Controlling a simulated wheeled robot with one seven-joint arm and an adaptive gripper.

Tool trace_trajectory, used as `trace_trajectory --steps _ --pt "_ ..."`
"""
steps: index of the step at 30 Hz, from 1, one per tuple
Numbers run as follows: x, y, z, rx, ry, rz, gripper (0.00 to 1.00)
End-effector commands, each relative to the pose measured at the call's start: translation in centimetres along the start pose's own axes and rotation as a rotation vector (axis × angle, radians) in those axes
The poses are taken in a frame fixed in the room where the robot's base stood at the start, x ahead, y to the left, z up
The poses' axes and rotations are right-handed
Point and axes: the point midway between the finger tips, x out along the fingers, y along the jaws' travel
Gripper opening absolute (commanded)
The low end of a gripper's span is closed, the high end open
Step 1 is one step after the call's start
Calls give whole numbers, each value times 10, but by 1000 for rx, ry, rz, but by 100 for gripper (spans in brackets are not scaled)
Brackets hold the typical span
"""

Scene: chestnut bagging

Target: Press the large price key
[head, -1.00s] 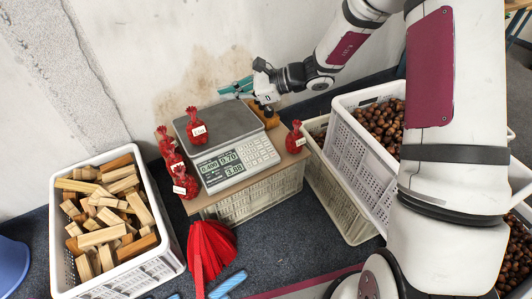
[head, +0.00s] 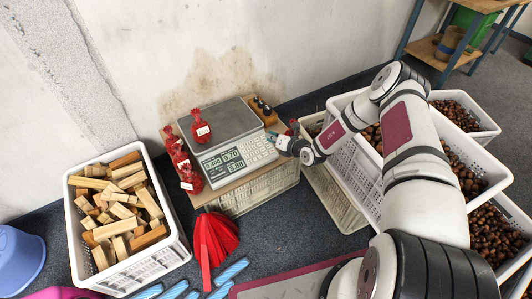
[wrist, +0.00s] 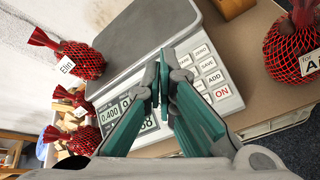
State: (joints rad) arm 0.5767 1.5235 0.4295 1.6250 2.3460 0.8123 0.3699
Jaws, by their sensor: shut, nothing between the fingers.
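A grey-white scale (head: 222,122) stands on a board over a crate, a red net bag on its plate. Its keypad (head: 262,153) also shows in the wrist view (wrist: 208,66), with ZERO, SAVE, ADD and a red ON key readable. My gripper (head: 274,137) is at the keypad's right side in the head view. In the wrist view its shut, empty fingertips (wrist: 163,62) lie over the keypad, between the display (wrist: 112,112) and the readable keys. The fingers hide several keys. I cannot pick out the large price key or tell whether the tips touch.
Red net bags (head: 190,178) stand left of the scale; another (wrist: 292,52) stands to its right. A red fan-like bundle (head: 214,240) lies in front.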

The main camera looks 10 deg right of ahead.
Motion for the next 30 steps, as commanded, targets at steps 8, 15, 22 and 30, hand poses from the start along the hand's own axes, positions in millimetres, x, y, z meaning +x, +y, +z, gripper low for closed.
trace_trajectory --steps 8,15,22,30 --pt "-1 -15 -14 72 0 -42 0" --pt "-1 -14 -14 70 0 -41 0" --pt "4 -18 -18 69 0 -41 0" --pt "22 -32 -33 68 0 -41 0"
